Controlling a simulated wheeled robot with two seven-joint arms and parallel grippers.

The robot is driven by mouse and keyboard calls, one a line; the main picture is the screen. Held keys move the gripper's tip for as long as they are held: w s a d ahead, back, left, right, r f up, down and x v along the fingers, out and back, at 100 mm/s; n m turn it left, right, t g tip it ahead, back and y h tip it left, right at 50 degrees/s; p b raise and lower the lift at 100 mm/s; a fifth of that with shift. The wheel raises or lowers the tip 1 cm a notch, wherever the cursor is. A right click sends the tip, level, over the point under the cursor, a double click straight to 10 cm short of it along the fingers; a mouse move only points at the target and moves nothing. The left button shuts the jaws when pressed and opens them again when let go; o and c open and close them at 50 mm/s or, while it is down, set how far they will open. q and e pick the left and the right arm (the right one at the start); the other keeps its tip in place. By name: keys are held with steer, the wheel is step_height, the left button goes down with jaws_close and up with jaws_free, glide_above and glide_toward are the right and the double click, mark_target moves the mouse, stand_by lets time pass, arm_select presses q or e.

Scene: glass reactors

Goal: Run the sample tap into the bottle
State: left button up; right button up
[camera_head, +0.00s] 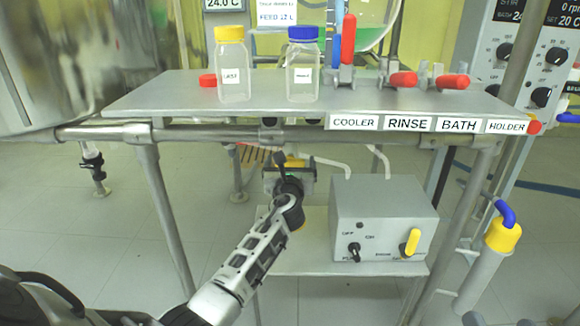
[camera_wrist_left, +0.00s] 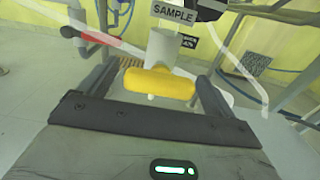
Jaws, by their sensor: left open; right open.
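The sample tap's yellow handle (camera_wrist_left: 160,84) lies crosswise in the left wrist view, below a SAMPLE label (camera_wrist_left: 173,14) on a pale body. My left gripper (camera_wrist_left: 153,76) is open, with one finger on each side of the handle; I cannot tell whether they touch it. In the head view this gripper (camera_head: 289,172) is under the shelf, and only a bit of yellow shows behind it. A clear bottle with a yellow cap (camera_head: 231,70) and one with a blue cap (camera_head: 302,72) stand upright on the shelf. My right gripper is not in view.
The grey shelf (camera_head: 150,98) carries a loose red cap (camera_head: 208,80), red-handled valves (camera_head: 403,80) and COOLER, RINSE, BATH and HOLDER labels. A grey box with a yellow switch (camera_head: 383,222) stands on the lower shelf, right of my left gripper. Metal legs flank the space.

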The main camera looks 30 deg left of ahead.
arm_select(q)
steer(key=c, duration=1)
steer(key=shift+n, duration=0.3)
steer(key=n, duration=0.3)
steer(key=shift+n, duration=1.6)
arm_select(e)
steer(key=shift+w+d+r+n+t, duration=0.15)
steer(key=shift+r+n+t, duration=0.15)
steer(key=shift+r+t, duration=0.15)
arm_select(q)
steer(key=o, duration=1)
